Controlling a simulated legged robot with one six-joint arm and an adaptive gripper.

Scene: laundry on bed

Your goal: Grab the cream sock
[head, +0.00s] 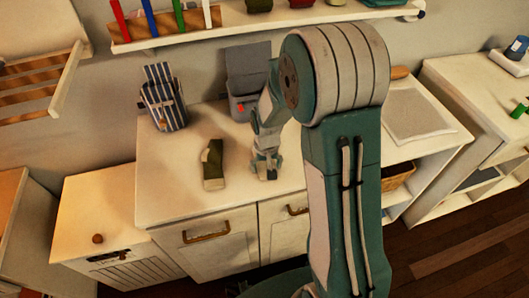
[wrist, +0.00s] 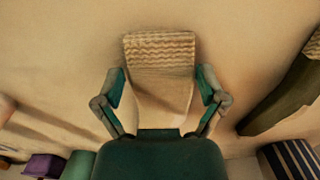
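The cream sock (wrist: 160,60) lies flat on the pale surface in the wrist view, with a ribbed, wavy-patterned band at its far end. My gripper (wrist: 160,88) is open. Its two fingers stand on either side of the sock, close to its edges; I cannot tell whether they touch it. The near end of the sock is hidden behind the gripper's palm. In the head view my gripper (head: 265,172) is low over the white counter, and I cannot make out the sock there.
A dark green folded item (head: 213,164) lies on the counter (head: 180,190) left of my gripper. A blue-striped holder (head: 163,104) and a grey box (head: 246,88) stand behind. A shelf (head: 250,28) runs above. The counter's front left is clear.

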